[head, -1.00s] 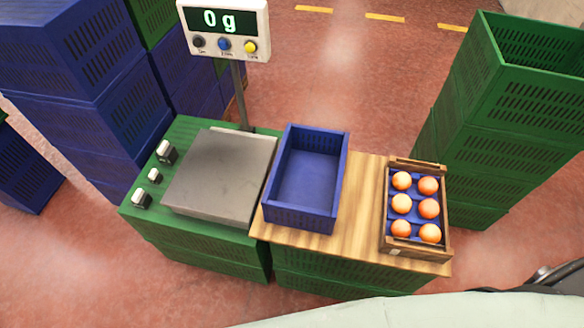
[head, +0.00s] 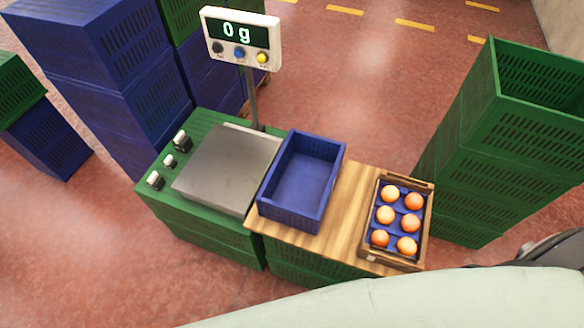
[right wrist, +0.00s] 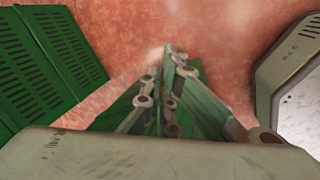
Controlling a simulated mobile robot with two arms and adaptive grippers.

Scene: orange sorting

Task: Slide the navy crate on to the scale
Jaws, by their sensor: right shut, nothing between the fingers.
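The empty navy crate (head: 301,180) stands upright on the wooden board (head: 345,215), just right of the scale's grey plate (head: 228,168). Its left side is close to the plate's right edge; I cannot tell if they touch. The scale display (head: 241,34) on a post behind reads 0 g. My right gripper (right wrist: 168,55) is shut and empty in the right wrist view, above the floor and green crates, with no navy crate in that view. My left gripper is in neither current view.
A wooden box (head: 399,222) of several oranges sits at the board's right end. Small weights (head: 168,160) stand left of the plate. Tall green crates (head: 500,150) rise at right, and stacked blue crates (head: 100,75) at back left. Red floor is open behind.

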